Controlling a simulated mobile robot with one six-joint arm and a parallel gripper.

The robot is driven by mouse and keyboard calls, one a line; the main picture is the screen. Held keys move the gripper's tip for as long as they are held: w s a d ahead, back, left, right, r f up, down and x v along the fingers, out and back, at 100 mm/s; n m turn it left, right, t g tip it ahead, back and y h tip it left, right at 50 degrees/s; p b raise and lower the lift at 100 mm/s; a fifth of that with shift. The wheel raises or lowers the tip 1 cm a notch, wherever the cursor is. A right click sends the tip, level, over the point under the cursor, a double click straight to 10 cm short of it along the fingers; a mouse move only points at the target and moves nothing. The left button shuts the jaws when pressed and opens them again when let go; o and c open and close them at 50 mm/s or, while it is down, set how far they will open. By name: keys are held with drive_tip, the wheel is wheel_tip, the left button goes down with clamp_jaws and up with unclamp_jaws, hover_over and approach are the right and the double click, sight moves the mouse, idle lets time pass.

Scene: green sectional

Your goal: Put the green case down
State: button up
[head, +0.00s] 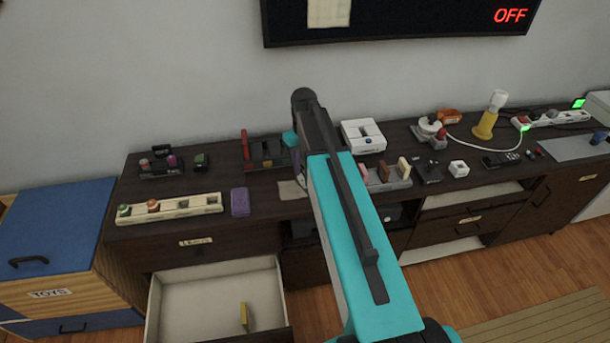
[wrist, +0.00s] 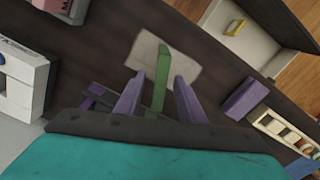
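In the wrist view, the narrow green case (wrist: 162,78) stands between the two purple fingers of my gripper (wrist: 158,80). A gap shows between the case and each finger, so my gripper is open around it. The far end of the case overlaps a pale square mat (wrist: 150,52) on the dark cabinet top. I cannot tell whether the case touches the mat. The mat also shows in the head view (head: 291,190), left of my arm. My arm hides the case and most of my gripper there.
A purple block (head: 240,202) and a cream tray of several round items (head: 190,207) lie left of the mat. A red-and-green rack (head: 262,152) stands behind it, and a white box (head: 362,136) is beyond my arm. An open drawer (head: 170,300) juts out below.

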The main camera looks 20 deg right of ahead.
sight(304, 176)
drive_tip(key=shift+f+p, duration=0.4)
drive_tip(key=shift+f, duration=1.15)
clamp_jaws()
